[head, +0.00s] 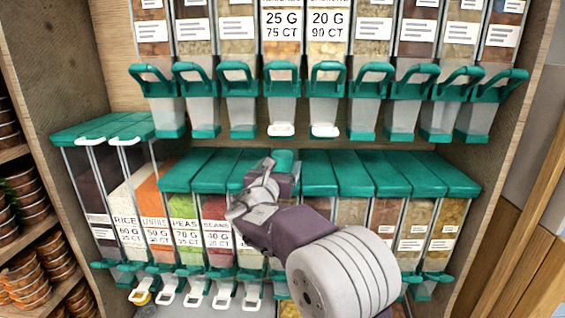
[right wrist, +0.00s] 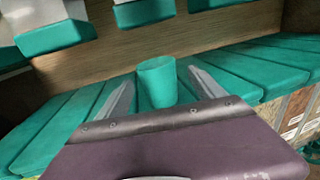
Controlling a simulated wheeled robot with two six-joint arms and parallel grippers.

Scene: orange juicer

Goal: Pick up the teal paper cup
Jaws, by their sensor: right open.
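The teal paper cup (right wrist: 157,84) stands upright on the green lids of the lower dispenser row. In the head view the cup (head: 284,160) shows partly behind my right gripper (head: 272,170). In the right wrist view my right gripper (right wrist: 160,92) is open, with one finger on each side of the cup. Whether either finger touches it I cannot tell. My left gripper is not seen.
The lower dispensers' lids (head: 365,175) form a ledge around the cup. Upper dispensers with green handles (head: 238,80) hang above it. A wooden back panel (right wrist: 235,40) is behind. A taller group of bins (head: 100,130) stands at the left.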

